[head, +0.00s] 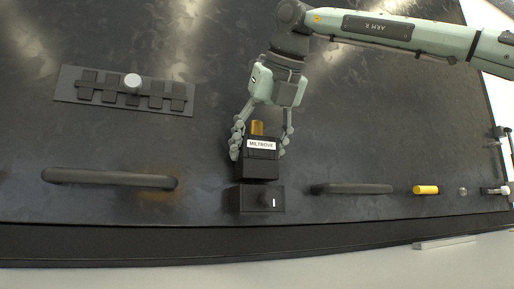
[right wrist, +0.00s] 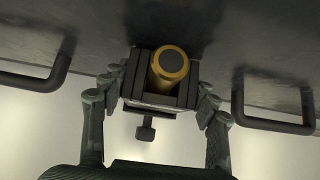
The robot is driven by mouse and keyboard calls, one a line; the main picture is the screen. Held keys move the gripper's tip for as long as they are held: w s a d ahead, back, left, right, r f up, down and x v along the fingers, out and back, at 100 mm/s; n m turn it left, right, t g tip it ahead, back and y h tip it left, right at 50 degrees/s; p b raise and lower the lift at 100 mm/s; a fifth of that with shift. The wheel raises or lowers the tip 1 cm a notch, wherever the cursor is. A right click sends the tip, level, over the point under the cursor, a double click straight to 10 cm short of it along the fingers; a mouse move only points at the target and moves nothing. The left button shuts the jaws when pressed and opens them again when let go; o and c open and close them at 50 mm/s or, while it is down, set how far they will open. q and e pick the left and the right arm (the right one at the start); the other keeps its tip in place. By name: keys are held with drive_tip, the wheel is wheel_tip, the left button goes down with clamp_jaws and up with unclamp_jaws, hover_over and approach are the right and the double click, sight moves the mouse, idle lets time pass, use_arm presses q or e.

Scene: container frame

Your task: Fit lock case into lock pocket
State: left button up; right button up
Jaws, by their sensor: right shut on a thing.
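My right gripper (head: 261,146) comes down from above in the head view, with a finger on each side of a black block with a white label, which I take for the lock case (head: 258,170). A brass cylinder (head: 257,128) shows at the upper end of the block, and its round end (right wrist: 171,62) faces the camera in the right wrist view. Directly below the block is a black box with a knob (head: 244,200), perhaps the lock pocket. The two look close together; I cannot tell whether they touch or overlap. My left gripper is out of view.
Dark handles stand left (head: 110,179) and right (head: 352,188) of the box on the dark panel (head: 340,120). A slotted plate (head: 122,93) with a pale round knob is at upper left. A yellow cylinder (head: 426,190) and small fittings are at right.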

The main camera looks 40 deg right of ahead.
sight(255, 181)
drive_tip(key=shift+r, duration=0.15)
idle(0.5)
drive_tip(key=shift+p, duration=0.6)
idle(0.4)
drive_tip(key=shift+f+b, duration=1.95)
drive_tip(key=shift+f, duration=0.6)
drive_tip(key=o, duration=1.6)
drive_tip(key=shift+f, duration=0.1)
drive_tip(key=v, duration=1.2)
